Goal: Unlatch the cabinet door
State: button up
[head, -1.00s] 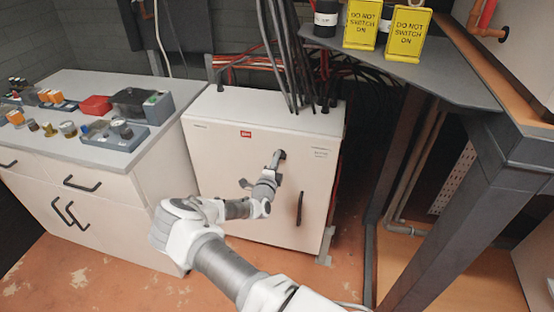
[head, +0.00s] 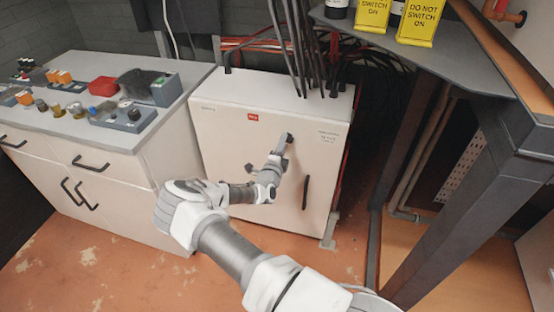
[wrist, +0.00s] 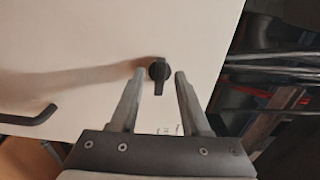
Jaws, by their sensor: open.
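The cabinet door (head: 225,140) is the pale front of a low cabinet and looks closed. In the wrist view, a black turn latch (wrist: 160,72) sits on the door (wrist: 85,50), its narrow grip running up and down in the picture. My gripper (wrist: 160,74) is open, one finger on each side of the latch, with a small visible gap on both sides. I cannot tell how deep the fingertips reach. In the head view, my gripper (head: 286,141) is at the upper right of the door and mostly hides the latch.
A black door handle (head: 306,192) is below my gripper in the head view. Black cables (head: 290,50) rise from the cabinet top. A drawer unit (head: 120,165) stands to the left, and a grey table (head: 425,55) with yellow signs is to the right.

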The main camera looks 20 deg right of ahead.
jog(key=p+v, duration=0.1)
jog(key=v, duration=1.5)
jog(key=shift+s+a+p, duration=0.15)
jog(key=shift+s+p, duration=0.05)
jog(key=shift+p, duration=0.1)
jog(key=s+d+r+m+g+p, duration=0.1)
jog(key=s+d+r+m+g, duration=0.1)
jog(key=s+r+m+g, duration=0.5)
jog(key=s+d+r+m+g+h+p, duration=0.1)
jog(key=s+d+r+m+g, duration=0.3)
jog(key=m, duration=0.7)
jog(key=s+d+r+m+g, duration=0.1)
jog(key=s+r+m+g, duration=0.15)
jog(key=r+m, duration=0.65)
jog(key=s+a+r+m+t+y+p, duration=0.1)
jog(key=s+a+r+m+y, duration=0.4)
jog(key=r+m, duration=0.5)
jog(key=s+a+r+m+t+y+p, duration=0.2)
jog(key=s+a+r+m+y, duration=0.3)
jog(key=s+r+m, duration=0.4)
jog(key=shift+s+a+r+m+t+y, duration=0.2)
jog(key=shift+s+r+m+t+y, duration=0.2)
jog(key=shift+s+m+t+y, duration=0.25)
jog(key=shift+o, duration=0.3)
jog(key=shift+s, duration=0.1)
